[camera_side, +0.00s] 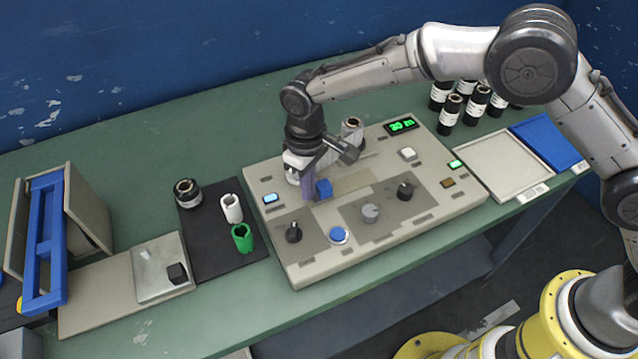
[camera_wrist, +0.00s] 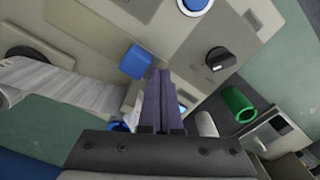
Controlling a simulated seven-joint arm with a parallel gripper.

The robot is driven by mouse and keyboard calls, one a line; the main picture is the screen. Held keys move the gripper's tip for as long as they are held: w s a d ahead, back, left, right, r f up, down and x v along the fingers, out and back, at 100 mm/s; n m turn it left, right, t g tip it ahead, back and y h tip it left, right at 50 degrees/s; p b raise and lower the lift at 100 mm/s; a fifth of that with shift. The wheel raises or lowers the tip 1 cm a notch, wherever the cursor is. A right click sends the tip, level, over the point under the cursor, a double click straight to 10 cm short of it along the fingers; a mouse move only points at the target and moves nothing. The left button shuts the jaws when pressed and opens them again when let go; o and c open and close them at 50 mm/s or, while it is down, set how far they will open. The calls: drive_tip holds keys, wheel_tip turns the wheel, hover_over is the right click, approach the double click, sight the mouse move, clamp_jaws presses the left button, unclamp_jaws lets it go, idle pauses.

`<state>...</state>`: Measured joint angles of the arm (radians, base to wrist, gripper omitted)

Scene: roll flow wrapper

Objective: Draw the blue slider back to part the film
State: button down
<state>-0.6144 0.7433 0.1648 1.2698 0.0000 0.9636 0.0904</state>
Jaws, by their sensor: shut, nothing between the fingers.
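The blue slider (camera_side: 324,189) is a small blue block on the beige machine panel (camera_side: 277,243). In the wrist view the blue slider (camera_wrist: 134,62) shows just left of the fingers. My gripper (camera_side: 309,194) points down at the panel, at the left side of the slider in the side view. Its purple fingers (camera_wrist: 158,92) are shut together with nothing between them. They look very close to the slider, but I cannot tell whether they touch it. A pale film strip (camera_wrist: 50,88) runs beside the slider in the wrist view. My gripper hides part of the panel behind it.
A black mat (camera_side: 213,244) to the left holds a dark roll (camera_side: 187,192), a white sleeve (camera_side: 231,208) and a green sleeve (camera_side: 242,238).

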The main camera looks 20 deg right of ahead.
drive_tip(key=shift+d, duration=0.1)
idle(0.3)
drive_tip(key=shift+d, duration=5.05)
drive_tip(key=shift+a, duration=0.65)
wheel_tip(320, 180, up, 8)
